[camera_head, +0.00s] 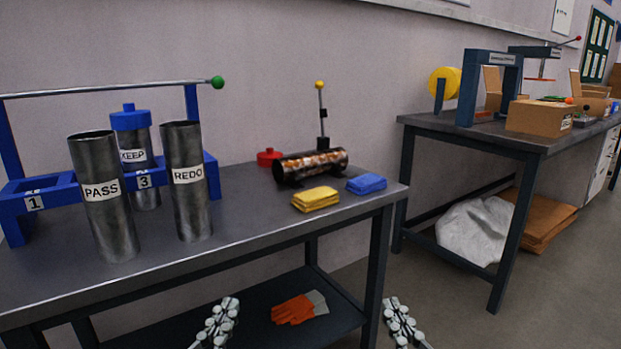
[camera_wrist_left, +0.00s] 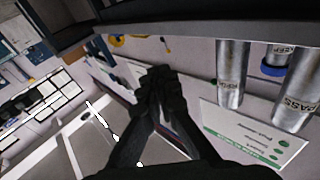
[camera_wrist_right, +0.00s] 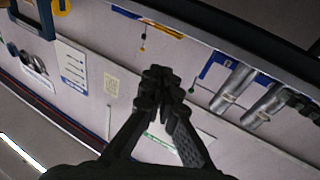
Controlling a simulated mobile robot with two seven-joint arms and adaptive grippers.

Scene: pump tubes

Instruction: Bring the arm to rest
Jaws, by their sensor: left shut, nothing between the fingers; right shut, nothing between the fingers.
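My left gripper (camera_head: 218,322) is low in front of the near table in the head view; in the left wrist view its dark fingers (camera_wrist_left: 158,88) are shut and empty. My right gripper (camera_head: 400,318) is low, just right of the near table's front right leg; in the right wrist view its fingers (camera_wrist_right: 160,82) are shut with nothing between them. Both are clear of the tabletop and touch nothing that I can see. The arms behind the grippers are mostly outside the head view.
The near table (camera_head: 262,224) bears metal tubes marked PASS (camera_head: 108,215), KEEP (camera_head: 140,180) and REDO (camera_head: 187,205), a blue rack (camera_head: 60,197), a scorched tube (camera_head: 310,165), and yellow (camera_head: 315,199) and blue cloths (camera_head: 366,184). Orange gloves (camera_head: 298,308) lie on its lower shelf. Floor between tables is open.

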